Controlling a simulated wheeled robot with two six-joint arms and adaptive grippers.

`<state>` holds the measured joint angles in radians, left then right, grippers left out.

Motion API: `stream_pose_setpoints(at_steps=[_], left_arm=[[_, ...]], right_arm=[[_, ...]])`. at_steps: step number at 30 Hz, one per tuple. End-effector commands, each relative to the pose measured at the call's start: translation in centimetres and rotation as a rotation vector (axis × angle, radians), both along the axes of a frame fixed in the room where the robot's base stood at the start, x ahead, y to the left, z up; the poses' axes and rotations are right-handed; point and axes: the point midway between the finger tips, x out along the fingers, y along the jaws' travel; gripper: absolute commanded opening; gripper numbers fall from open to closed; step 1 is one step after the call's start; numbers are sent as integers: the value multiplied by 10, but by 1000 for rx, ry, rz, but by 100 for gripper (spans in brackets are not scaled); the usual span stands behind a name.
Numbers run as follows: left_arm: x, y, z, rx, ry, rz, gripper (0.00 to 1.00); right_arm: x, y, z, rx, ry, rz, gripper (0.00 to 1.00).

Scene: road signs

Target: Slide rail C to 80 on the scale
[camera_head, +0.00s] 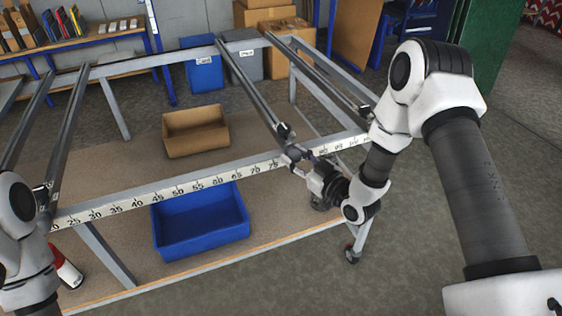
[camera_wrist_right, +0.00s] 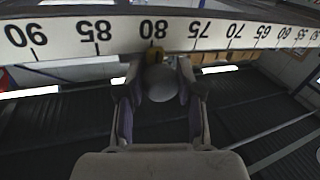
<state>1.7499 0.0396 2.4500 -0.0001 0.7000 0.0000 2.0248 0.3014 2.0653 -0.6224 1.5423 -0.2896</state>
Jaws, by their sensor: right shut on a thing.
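The long scale (camera_head: 165,190) runs along the front bar of a metal frame. My right gripper (camera_head: 296,162) is at the front end of a long dark rail (camera_head: 250,88), a little right of the 75 mark. I take this rail for rail C, but no letter is readable on it. In the right wrist view the scale (camera_wrist_right: 180,36) appears upside down. There my right gripper (camera_wrist_right: 158,92) is shut on a round grey knob (camera_wrist_right: 161,84). My left gripper cannot be made out.
Another rail (camera_head: 318,78) lies to the right, and others (camera_head: 67,130) lie to the left. A blue bin (camera_head: 200,222) and a cardboard box (camera_head: 196,130) are on the board below. A red and white object (camera_head: 66,270) is at lower left.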

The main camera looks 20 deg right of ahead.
Motion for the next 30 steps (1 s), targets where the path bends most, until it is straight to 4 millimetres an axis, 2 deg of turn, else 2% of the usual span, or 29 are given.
stream_pose_setpoints(at_steps=[10,11,12,13,23,26,30], left_arm=[[0,0,0,0,0,1,64],[0,0,0,0,0,1,64],[0,0,0,0,0,1,64],[0,0,0,0,0,1,64],[0,0,0,0,0,0,64],[0,0,0,0,0,0,64],[0,0,0,0,0,0,64]], right_arm=[[0,-3,0,0,-1,1,0],[0,-3,0,0,-1,1,42],[0,-3,0,0,-1,1,56],[0,-2,0,0,-1,1,62],[-2,-3,0,1,1,0,62],[-12,-8,-1,3,3,-2,62],[-41,-20,-1,7,5,-5,62]])
